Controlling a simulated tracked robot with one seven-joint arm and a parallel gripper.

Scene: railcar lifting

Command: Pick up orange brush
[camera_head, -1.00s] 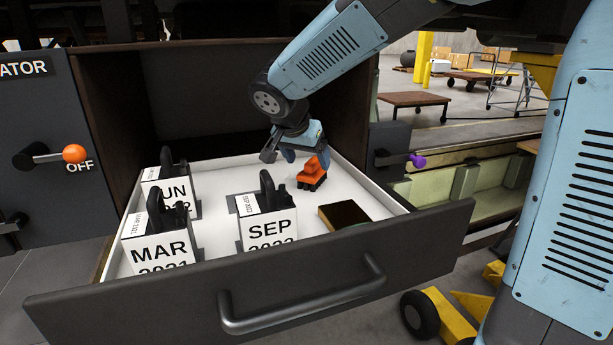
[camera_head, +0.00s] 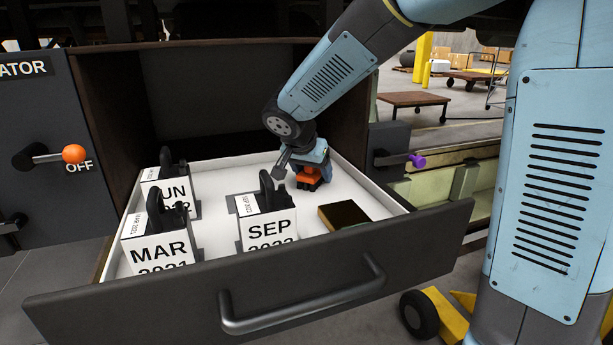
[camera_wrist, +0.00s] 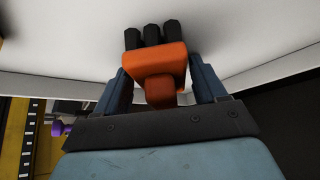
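The orange brush (camera_head: 309,179), with an orange body and dark bristles, stands in the open white-lined drawer (camera_head: 290,278), toward its back right. It also shows in the wrist view (camera_wrist: 155,62), bristles pointing away from me. My gripper (camera_head: 302,172) is down at the brush. In the wrist view my gripper (camera_wrist: 162,88) has one blue finger on each side of the brush's orange handle part. The fingers are spread apart, and small gaps seem to show beside the handle. Whether either finger touches it is hard to tell. The brush's far side is partly hidden by my gripper in the head view.
Date blocks marked JUN (camera_head: 178,190), MAR (camera_head: 160,240) and SEP (camera_head: 266,226) stand left of the brush. A dark and gold box (camera_head: 344,214) lies in front of it. The drawer's side walls are close on the right. A lever with an orange knob (camera_head: 74,153) is at left.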

